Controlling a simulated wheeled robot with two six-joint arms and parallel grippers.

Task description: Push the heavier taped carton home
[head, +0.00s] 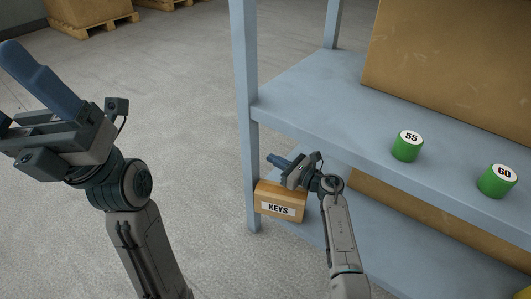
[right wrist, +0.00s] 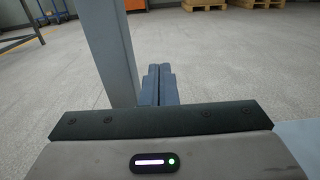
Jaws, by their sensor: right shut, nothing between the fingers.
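A large brown carton (head: 450,65) stands on the upper shelf at the right, cut off by the frame. Another brown carton surface (head: 420,222) shows on the lower shelf, partly hidden by the upper shelf. I see no tape on either, and their weights cannot be told. My right gripper (head: 277,162) is shut and empty, just above the KEYS box in the picture and near the left post. Its closed fingers show in the right wrist view (right wrist: 158,86). My left gripper (head: 22,95) is raised at the left, its fingers apart and empty, partly out of frame.
The blue-grey shelf rack (head: 310,85) has a post (head: 247,90) close to my right gripper. A wooden KEYS box (head: 268,194) sits at the rack's left end. Green cylinders marked 55 (head: 406,147) and 60 (head: 496,182) stand on the upper shelf. Floor at left is clear; pallets (head: 95,22) lie behind.

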